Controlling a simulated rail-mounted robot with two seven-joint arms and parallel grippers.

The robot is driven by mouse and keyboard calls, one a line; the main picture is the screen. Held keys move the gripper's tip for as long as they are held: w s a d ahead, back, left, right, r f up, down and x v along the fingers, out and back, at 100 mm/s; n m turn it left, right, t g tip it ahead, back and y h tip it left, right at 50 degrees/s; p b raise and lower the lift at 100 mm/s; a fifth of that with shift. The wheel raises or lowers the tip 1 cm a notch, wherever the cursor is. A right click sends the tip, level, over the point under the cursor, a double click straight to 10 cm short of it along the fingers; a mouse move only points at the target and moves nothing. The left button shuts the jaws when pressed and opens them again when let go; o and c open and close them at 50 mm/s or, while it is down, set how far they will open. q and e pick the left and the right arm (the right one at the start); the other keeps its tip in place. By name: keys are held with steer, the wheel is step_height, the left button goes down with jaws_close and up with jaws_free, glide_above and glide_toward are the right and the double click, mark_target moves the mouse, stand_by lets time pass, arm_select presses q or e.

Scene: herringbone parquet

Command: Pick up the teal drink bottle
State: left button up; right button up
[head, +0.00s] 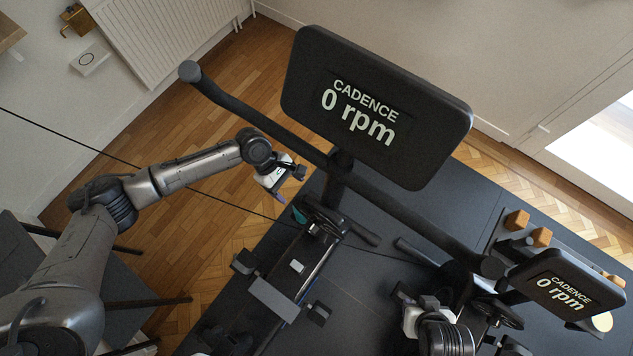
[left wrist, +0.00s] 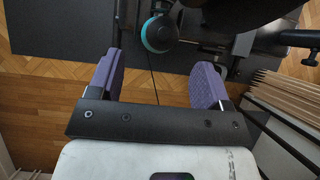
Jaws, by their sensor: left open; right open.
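In the head view, a small teal patch (head: 300,214) shows at the upper end of the nearer exercise machine, just beyond my left gripper (head: 284,194). In the left wrist view, a dark round piece with a teal rim (left wrist: 158,35) shows, probably the drink bottle seen end-on; most of its body is hidden. My left gripper also shows there, with its purple fingers (left wrist: 157,80) apart and nothing between them. The teal-rimmed piece lies beyond the fingertips, roughly centred between them. My right gripper (head: 412,314) is at the lower right, partly hidden by its arm; its fingertips are unclear.
A large monitor (head: 375,105) and a long dark bar (head: 262,122) stand close to my left gripper. A smaller monitor (head: 567,287) is near my right arm. A black mat (head: 465,205) lies under the machines. In the left wrist view, pale slats (left wrist: 280,92) stand at the right.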

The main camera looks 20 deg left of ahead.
arm_select(q)
steer(key=shift+b+x, duration=0.35)
steer(key=shift+x, duration=1.1)
steer(key=b+x, duration=0.1)
steer(key=x, duration=0.3)
steer(key=shift+s+d+f, duration=0.1)
steer(key=shift+s+d, duration=0.1)
arm_select(e)
steer(key=shift+a+f, duration=0.25)
steer(key=shift+f, duration=0.7)
arm_select(q)
steer(key=c, duration=0.6)
jaws_close()
arm_select(e)
steer(key=shift+a, duration=0.1)
